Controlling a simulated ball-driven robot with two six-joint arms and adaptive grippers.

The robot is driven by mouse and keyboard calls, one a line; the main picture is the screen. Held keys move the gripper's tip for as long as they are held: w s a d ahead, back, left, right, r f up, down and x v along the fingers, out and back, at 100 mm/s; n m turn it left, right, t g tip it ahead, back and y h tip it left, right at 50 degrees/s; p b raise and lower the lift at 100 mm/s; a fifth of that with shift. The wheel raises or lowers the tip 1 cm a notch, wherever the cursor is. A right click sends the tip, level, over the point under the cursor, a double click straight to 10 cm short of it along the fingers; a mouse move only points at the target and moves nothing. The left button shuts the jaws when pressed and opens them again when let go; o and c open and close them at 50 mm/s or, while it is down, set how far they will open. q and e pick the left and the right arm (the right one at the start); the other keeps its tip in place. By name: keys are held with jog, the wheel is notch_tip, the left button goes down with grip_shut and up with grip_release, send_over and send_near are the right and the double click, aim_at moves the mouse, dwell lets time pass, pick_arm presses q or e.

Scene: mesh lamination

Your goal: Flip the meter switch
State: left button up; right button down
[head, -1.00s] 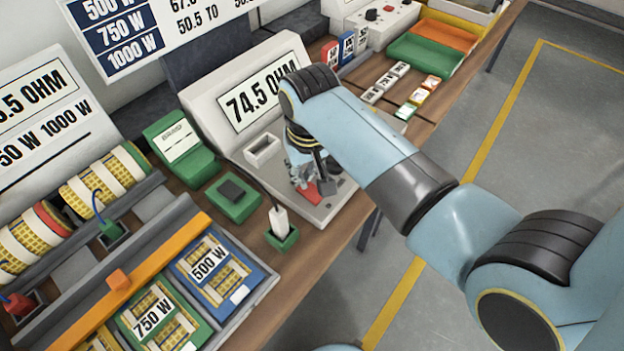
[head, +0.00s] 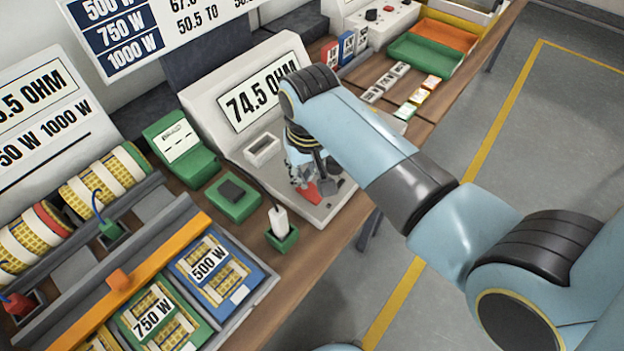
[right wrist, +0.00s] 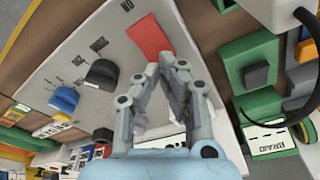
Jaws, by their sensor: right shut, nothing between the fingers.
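The meter (head: 215,107) is a light grey console with a sloped screen reading 74.5 OHM. A red switch (head: 309,194) sits on its flat front part, partly hidden by my right gripper (head: 303,180). In the right wrist view the red switch (right wrist: 150,38) shows as a red rocker lying just beyond the fingertips. My right gripper (right wrist: 168,62) is shut and empty, its fingertips close to the switch's edge; I cannot tell whether they touch it. My left gripper is not in view.
A green block with a white plug (head: 280,222) and a green box with a black pad (head: 233,197) stand close by on the wooden bench.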

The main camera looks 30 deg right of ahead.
jog(key=shift+s+f+b, duration=0.1)
jog(key=shift+f+b, duration=0.55)
jog(key=shift+f, duration=0.65)
dwell(0.8)
jog(key=shift+r, duration=0.1)
notch_tip(320, 180, up, 3)
jog(key=p, duration=0.3)
jog(key=shift+r, duration=1.95)
